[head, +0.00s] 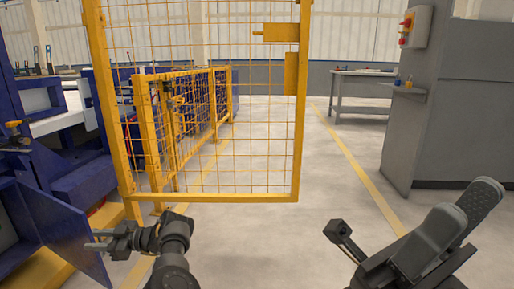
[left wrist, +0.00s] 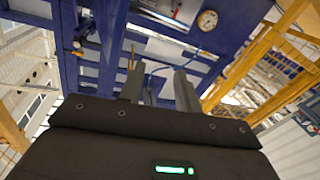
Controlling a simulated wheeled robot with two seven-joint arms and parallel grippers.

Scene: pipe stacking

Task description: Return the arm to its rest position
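My left gripper (head: 92,240) is at the lower left of the head view, with its thin fingers pointing left in front of a blue panel. In the left wrist view its two grey fingers (left wrist: 158,88) stand apart with nothing between them. It is open and empty. My right arm comes in at the lower right of the head view, raised close to the camera. I see nothing held there.
A yellow mesh gate (head: 205,197) stands ahead of my arms. A blue workstation frame (head: 65,175) is close on the left. A grey cabinet (head: 465,130) stands at the right, with a grey table (head: 360,75) behind. The floor (head: 330,170) between gate and cabinet is clear.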

